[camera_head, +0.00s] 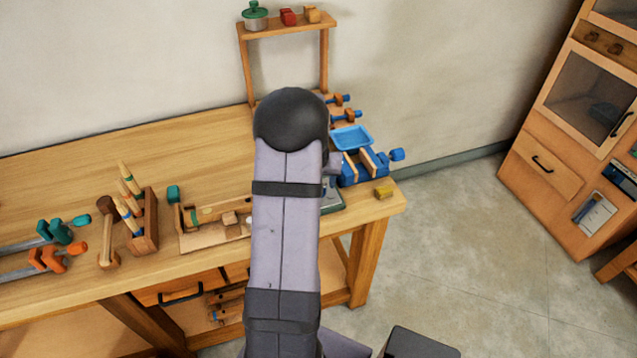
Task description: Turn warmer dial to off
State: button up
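I cannot pick out a warmer or its dial for certain in the head view. My arm rises through the middle of the view and covers part of the wooden workbench (75,185). My gripper is hidden behind my arm, so its fingers and what they may hold do not show. A dark device (620,178) sits in the cabinet at the right edge, too small to read. A small teal knob-like piece (173,194) is on the bench, left of my arm.
Clamps (52,231) and a tool holder (146,238) are at left. A shelf (290,29) stands behind. A wooden cabinet (550,170) stands right, across clear floor.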

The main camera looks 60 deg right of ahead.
jog(key=shift+p+x, duration=0.55)
jog(key=shift+x, duration=1.35)
jog(key=c, duration=1.1)
